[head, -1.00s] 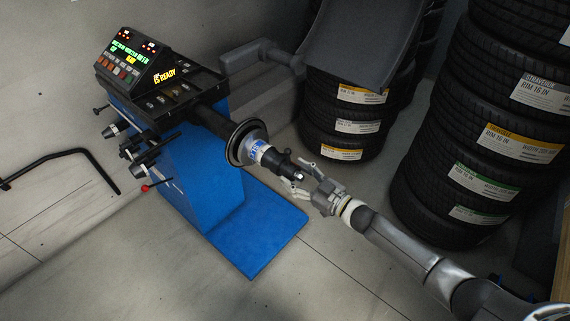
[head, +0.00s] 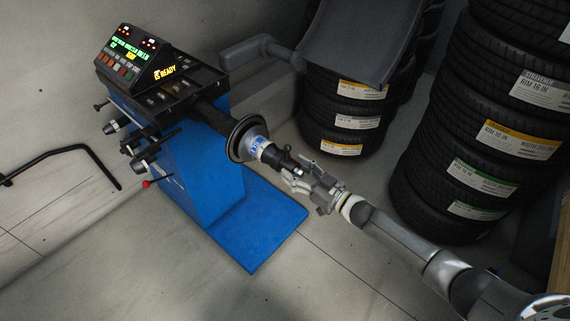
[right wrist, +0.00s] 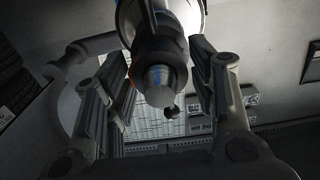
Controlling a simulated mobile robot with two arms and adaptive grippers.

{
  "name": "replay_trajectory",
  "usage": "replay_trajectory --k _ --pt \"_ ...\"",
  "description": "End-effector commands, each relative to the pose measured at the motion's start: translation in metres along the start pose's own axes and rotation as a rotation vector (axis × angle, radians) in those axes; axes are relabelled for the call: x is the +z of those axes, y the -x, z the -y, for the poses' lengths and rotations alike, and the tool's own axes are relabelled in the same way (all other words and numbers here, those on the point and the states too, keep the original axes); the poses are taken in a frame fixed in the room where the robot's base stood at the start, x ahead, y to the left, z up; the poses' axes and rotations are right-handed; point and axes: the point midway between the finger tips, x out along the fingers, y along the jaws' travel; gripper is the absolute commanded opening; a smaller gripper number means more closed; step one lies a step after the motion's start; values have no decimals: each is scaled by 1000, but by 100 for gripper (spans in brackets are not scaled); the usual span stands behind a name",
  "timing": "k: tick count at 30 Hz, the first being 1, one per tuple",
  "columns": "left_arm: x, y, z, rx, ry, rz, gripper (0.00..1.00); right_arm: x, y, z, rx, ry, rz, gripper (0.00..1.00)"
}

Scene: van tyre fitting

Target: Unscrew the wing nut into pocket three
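The wing nut (head: 273,155) is a dark collar on the outer end of the balancer shaft (head: 210,120), just outside a silver cone with a blue label. In the right wrist view the wing nut (right wrist: 160,55) is seen nearly end-on, with the round grey shaft end (right wrist: 158,85) sticking out towards me. My right gripper (head: 296,175) is at the outer end of the shaft. Its fingers (right wrist: 160,105) stand apart on both sides of the shaft end, with gaps visible. The tray pockets (head: 165,97) are on top of the balancer; I cannot tell which is three. My left gripper is out of view.
A grey hood (head: 365,40) is raised behind the shaft. Tyre stacks (head: 470,140) stand at the right and back. A black bent bar (head: 80,152) is at the left. The front floor is clear.

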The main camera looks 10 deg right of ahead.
Motion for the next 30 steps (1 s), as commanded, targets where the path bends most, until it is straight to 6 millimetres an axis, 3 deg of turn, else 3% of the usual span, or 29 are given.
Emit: replay_trajectory --k 1,6,11,30 --pt "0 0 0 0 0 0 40 0 0 0 0 0 0 41" --pt "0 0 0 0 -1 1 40 0 0 0 0 1 0 19" --pt "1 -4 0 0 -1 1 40 1 0 0 1 92 -2 19" --pt "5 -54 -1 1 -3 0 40 5 1 0 2 1189 -2 19"
